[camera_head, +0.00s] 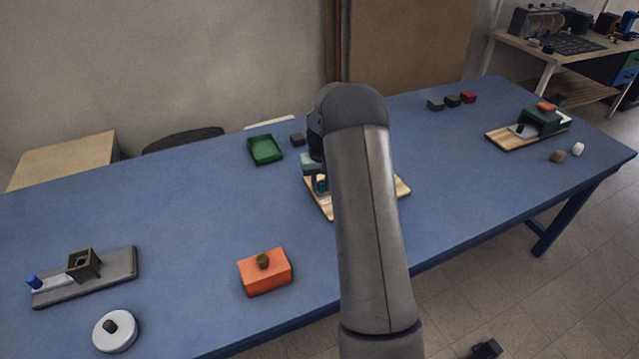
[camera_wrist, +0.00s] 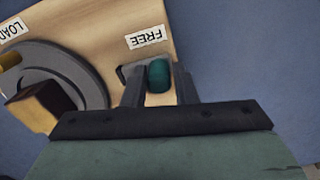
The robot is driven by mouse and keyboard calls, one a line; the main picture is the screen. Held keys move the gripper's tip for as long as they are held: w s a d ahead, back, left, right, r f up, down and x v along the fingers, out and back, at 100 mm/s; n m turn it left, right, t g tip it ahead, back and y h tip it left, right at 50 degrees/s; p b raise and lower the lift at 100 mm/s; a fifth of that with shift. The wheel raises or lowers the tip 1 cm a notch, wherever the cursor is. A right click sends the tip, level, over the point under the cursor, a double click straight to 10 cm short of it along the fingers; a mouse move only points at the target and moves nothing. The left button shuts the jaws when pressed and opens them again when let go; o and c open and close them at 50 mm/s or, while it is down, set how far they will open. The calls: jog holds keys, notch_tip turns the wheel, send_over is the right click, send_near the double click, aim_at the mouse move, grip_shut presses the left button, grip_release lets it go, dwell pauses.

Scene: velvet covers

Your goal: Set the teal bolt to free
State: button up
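The teal bolt (camera_wrist: 158,76) shows its rounded knob in the wrist view, just below the FREE label (camera_wrist: 146,37) on a light wooden board (camera_wrist: 95,20). My gripper (camera_wrist: 160,85) has one dark finger on each side of the knob, close against it, and looks shut on it. The fingers and palm hide part of the bolt's grey mount. In the head view my arm covers much of the wooden board (camera_head: 402,187), and my gripper (camera_head: 318,180) is low over its left part.
A grey dial (camera_wrist: 75,70) with a brown block-like handle stands beside the bolt, near the LOAD label (camera_wrist: 10,28). On the blue table are a green tray (camera_head: 265,149), an orange box (camera_head: 265,272), a grey board (camera_head: 110,278) and a white disc (camera_head: 122,338).

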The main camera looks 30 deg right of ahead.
aim_at(321, 182)
jog(key=shift+o, duration=1.2)
notch_tip(321, 182, up, 18)
jog(key=b, duration=0.1)
jog(key=shift+f, duration=0.25)
jog(key=s+a+r+n, duration=0.2)
jog(key=s+a, duration=1.5)
jog(key=s, duration=0.3)
jog(key=s+a+f+n, duration=0.1)
jog(key=s+a+f, duration=0.1)
jog(key=s, duration=0.5)
jog(key=s+a+f, duration=0.2)
jog(key=s+f, duration=0.1)
jog(key=s, duration=0.4)
notch_tip(321, 182, down, 6)
jog(key=s+b, duration=0.1)
jog(key=b, duration=0.4)
jog(key=shift+s+d+f+b, duration=0.15)
jog(key=shift+d+f+b, duration=0.1)
jog(key=shift+d+b, duration=0.2)
